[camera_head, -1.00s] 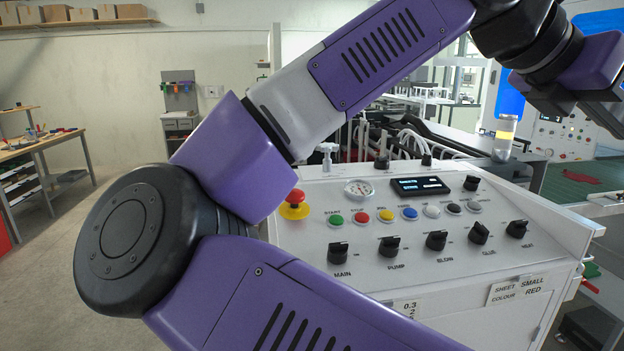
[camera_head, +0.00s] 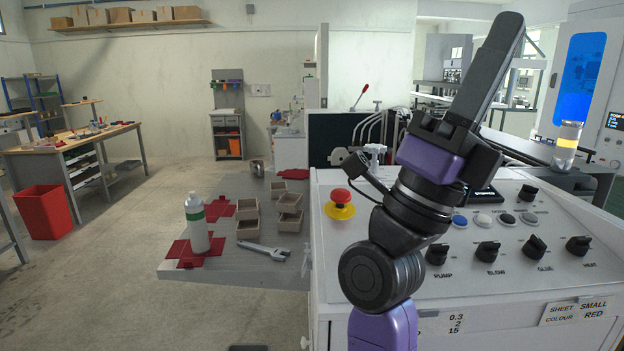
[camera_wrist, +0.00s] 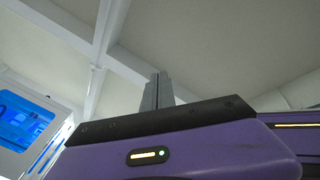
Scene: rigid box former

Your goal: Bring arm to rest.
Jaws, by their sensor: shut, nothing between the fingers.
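My arm rises at the right of the middle in the head view, in front of the control panel (camera_head: 480,262). My gripper (camera_head: 508,28) points up and a little to the right, well above the panel. In the wrist view my gripper (camera_wrist: 158,80) has its two grey fingers close together, with nothing between them, against the ceiling. The arm hides part of the panel, including some of its buttons and the gauge.
A grey table (camera_head: 205,272) at left of the panel bears a white bottle (camera_head: 196,222), a wrench (camera_head: 265,250), small boxes (camera_head: 247,228) and red sheets. A red emergency stop (camera_head: 342,197) is close left of my arm.

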